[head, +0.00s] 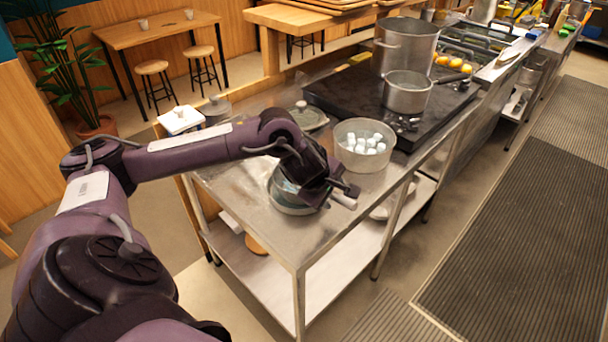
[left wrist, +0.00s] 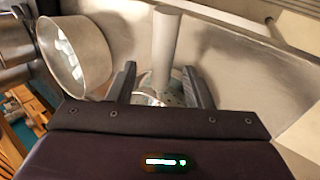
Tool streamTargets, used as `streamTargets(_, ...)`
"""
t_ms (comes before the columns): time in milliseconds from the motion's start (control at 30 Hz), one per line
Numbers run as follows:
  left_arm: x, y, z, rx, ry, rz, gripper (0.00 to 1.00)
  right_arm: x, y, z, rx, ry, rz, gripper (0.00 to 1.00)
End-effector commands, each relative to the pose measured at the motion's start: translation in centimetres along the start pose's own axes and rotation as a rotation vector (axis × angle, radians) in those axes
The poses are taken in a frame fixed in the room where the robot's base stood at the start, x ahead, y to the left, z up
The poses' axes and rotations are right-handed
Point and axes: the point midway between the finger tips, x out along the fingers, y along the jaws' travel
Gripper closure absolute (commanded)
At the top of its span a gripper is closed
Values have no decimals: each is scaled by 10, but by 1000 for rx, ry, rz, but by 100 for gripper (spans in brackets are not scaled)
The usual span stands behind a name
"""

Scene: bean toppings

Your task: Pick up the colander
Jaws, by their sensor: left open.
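The colander (head: 290,208), a round metal vessel with a pale handle (head: 344,201), sits near the front end of the steel table. My left gripper (head: 345,188) is over it and hides much of it. In the left wrist view, the left gripper (left wrist: 160,84) is open, its two fingers apart on either side of the colander's near end. The handle (left wrist: 167,45) runs away from between them, and a perforated metal part (left wrist: 176,90) shows below. I cannot tell whether the fingers touch it. My right gripper is not in view.
A metal bowl of white cubes (head: 346,159) stands just behind the colander and shows in the left wrist view (left wrist: 98,62). Behind it are a dark cooktop (head: 335,92), a saucepan (head: 407,97) and a tall pot (head: 400,58). The table's front corner (head: 300,245) is clear.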

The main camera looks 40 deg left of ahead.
Motion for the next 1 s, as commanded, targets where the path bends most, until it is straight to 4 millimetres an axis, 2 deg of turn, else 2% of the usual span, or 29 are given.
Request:
streamTargets(33,6,-2,0,-3,1,-5,54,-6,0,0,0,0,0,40)
streamTargets(200,26,-1,1,-3,-1,0,54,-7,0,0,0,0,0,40)
streamTargets(467,29,-1,0,-1,1,1,54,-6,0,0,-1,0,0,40)
streamTargets(800,29,-1,0,-1,0,1,99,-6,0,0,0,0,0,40)
streamTargets(1000,28,-1,0,-2,1,3,100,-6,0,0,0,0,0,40)
